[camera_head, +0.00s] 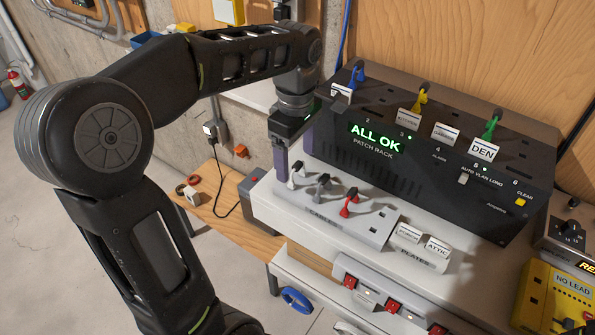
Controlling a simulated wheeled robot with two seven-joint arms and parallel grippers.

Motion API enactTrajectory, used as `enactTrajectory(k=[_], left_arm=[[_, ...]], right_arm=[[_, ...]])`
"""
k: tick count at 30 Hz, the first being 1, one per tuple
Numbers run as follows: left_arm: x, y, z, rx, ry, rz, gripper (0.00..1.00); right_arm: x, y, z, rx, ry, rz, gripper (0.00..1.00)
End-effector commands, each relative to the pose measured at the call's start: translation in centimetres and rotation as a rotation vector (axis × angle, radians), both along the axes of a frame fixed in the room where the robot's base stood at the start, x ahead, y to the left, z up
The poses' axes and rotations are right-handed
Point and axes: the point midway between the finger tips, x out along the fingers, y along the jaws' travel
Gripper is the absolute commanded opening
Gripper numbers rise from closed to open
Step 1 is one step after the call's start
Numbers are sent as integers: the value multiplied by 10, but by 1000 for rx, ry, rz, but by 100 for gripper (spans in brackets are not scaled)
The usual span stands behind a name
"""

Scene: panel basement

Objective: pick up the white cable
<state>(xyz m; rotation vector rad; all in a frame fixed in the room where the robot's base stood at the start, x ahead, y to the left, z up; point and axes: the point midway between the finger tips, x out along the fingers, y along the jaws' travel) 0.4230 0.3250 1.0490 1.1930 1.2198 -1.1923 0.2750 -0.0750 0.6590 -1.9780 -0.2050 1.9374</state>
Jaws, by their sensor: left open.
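The white cable (296,174) stands in the leftmost place of the pale holder marked CABLES (340,221). My left gripper (285,157) points down just beside and behind the white cable. My right gripper is not in view.
The black patch rack (440,160) stands close on the right and reads ALL OK; blue, yellow and green cables are plugged in its top. White plates (409,233) lie right of the holder. A power strip (385,300) is below. A wooden table (225,205) is at left.

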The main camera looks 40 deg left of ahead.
Motion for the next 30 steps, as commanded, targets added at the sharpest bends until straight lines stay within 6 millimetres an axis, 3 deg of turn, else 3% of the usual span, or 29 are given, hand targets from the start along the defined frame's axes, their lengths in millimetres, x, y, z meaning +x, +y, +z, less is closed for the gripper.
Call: enactTrajectory(k=[7,25,30], left_arm=[[-1,-1,-30,0,2,-1,78],[0,0,-31,0,0,-1,78],[0,0,-31,0,0,-1,65]], right_arm=[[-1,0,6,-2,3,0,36],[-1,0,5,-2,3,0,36],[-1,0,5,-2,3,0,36]])
